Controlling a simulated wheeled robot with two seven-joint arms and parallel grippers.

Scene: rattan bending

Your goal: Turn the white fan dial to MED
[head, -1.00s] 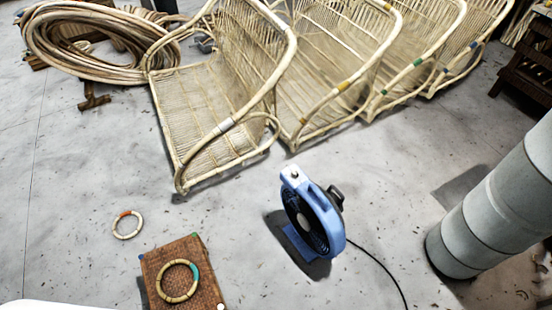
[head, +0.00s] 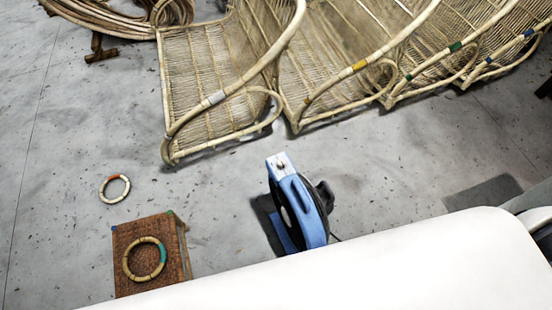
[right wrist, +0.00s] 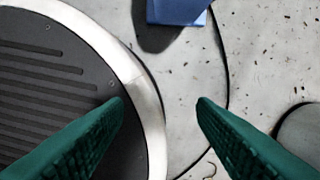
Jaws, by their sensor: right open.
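The blue fan (head: 300,212) stands on the concrete floor in the middle of the head view. Its white dial (head: 280,163) sits on a pale panel at the top; its pointer setting is too small to read. My white body or arm covers the lower part of the head view and hides the fan's lower right. In the right wrist view my right gripper (right wrist: 161,102) shows two green fingers, apart and empty, with a blue piece, likely the fan's base (right wrist: 178,10), at the top edge. My left gripper is not in view.
Another ring (head: 115,188) lies on the floor. Rattan chair frames (head: 215,95) line the back. A black cable (right wrist: 224,65) runs over the floor.

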